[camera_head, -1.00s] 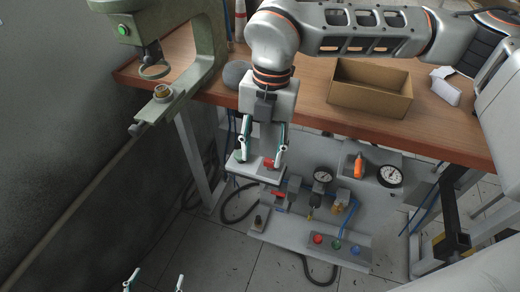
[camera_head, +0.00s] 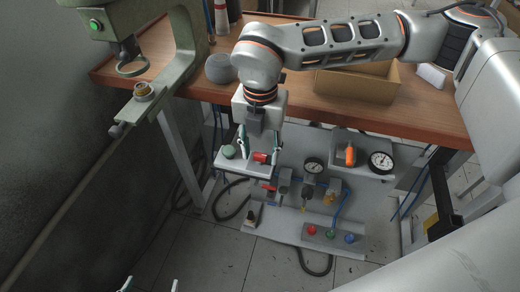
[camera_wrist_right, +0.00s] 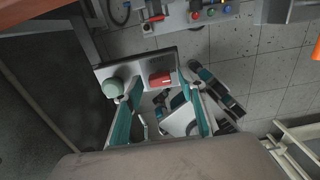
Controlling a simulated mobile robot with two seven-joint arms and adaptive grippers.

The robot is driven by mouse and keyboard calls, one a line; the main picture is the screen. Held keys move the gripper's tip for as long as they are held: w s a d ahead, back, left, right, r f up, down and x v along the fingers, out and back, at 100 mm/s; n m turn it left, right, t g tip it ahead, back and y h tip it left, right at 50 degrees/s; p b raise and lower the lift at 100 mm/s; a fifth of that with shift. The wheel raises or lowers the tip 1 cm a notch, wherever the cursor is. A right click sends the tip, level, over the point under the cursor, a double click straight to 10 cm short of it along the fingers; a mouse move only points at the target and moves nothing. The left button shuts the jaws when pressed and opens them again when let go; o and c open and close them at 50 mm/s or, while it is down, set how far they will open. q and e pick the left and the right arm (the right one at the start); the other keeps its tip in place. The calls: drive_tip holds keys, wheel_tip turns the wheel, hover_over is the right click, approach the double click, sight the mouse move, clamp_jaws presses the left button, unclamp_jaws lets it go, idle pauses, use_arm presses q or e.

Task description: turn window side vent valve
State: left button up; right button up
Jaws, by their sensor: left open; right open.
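A small grey shelf (camera_head: 246,169) below the workbench carries a red valve handle (camera_head: 261,157) and a round green knob (camera_head: 229,152). A second red handle (camera_head: 268,187) sits lower, on the pneumatic panel. In the right wrist view the red handle (camera_wrist_right: 160,79) shows between the open fingers, and the green knob (camera_wrist_right: 112,87) by the left finger. My left gripper (camera_head: 150,285) is open and empty at the bottom edge, mostly out of frame.
A box (camera_head: 360,84) and a grey round object (camera_head: 221,68) are on the workbench (camera_head: 420,118). A green press (camera_head: 190,50) stands left. A button strip (camera_head: 330,236) lies below.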

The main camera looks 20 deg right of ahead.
drive_tip(key=shift+c, duration=0.3)
drive_tip(key=c, duration=1)
drive_tip(key=shift+c, duration=0.2)
